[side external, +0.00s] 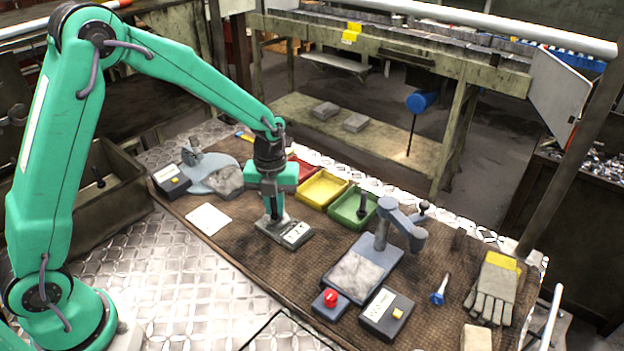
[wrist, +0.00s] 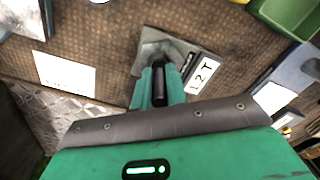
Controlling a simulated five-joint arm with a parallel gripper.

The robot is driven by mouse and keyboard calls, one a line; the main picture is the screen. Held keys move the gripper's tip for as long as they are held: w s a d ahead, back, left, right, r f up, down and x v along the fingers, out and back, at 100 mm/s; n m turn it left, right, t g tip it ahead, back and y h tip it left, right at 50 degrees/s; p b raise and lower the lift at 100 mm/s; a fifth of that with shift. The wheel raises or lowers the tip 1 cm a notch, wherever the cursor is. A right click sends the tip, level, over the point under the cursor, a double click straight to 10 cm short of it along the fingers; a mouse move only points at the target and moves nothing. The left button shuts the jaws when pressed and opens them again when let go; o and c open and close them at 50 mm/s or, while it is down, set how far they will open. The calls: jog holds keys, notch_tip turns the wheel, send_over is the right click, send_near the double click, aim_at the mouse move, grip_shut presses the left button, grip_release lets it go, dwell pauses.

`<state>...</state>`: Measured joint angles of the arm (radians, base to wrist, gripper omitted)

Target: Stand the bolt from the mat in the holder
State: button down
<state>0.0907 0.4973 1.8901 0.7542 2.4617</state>
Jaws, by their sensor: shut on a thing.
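My gripper (side external: 276,217) points down over a grey holder block (side external: 296,236) with a white label in the middle of the brown mat (side external: 240,250). In the wrist view my gripper (wrist: 160,88) is shut on a dark bolt (wrist: 159,82), which stands between its green fingers.
Red, yellow (side external: 323,189) and green (side external: 352,210) trays line the back edge; a dark bolt stands in the green one. A grey press stand (side external: 365,265), red button box (side external: 331,300), labelled box (side external: 386,312), blue-headed piece (side external: 439,289) and gloves (side external: 492,290) are right. A white card (side external: 208,219) lies left.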

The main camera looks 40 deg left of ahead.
jog(key=shift+f, duration=0.85)
dwell(0.8)
jog(key=c, duration=1.3)
grip_release()
jog(key=shift+r, duration=0.1)
jog(key=shift+r, duration=3.8)
jog(key=shift+s+a+r+n, duration=0.15)
jog(key=shift+s+r+n, duration=0.2)
jog(key=shift+r+n, duration=0.35)
jog(key=s+a+r+n+t, duration=0.1)
jog(key=s+r+n+t, duration=0.1)
jog(key=s+r+n, duration=0.2)
jog(key=s+a+r+n+t, duration=0.1)
jog(key=s+r+n, duration=0.3)
jog(key=s+n, duration=0.6)
jog(key=s+a+r+n+t, duration=0.1)
jog(key=s+r+n, duration=0.3)
jog(key=n, duration=0.9)
jog(key=shift+s+a+r+n+t, duration=0.15)
jog(key=shift+s+t, duration=0.1)
jog(key=shift+s, duration=0.25)
jog(key=shift+s+a+r+n+t, duration=0.1)
jog(key=shift+s+t, duration=0.2)
jog(key=shift+s, duration=0.15)
jog(key=shift+s+a+r+n+t, duration=0.15)
jog(key=shift+s+t, duration=0.1)
jog(key=shift+s, duration=0.25)
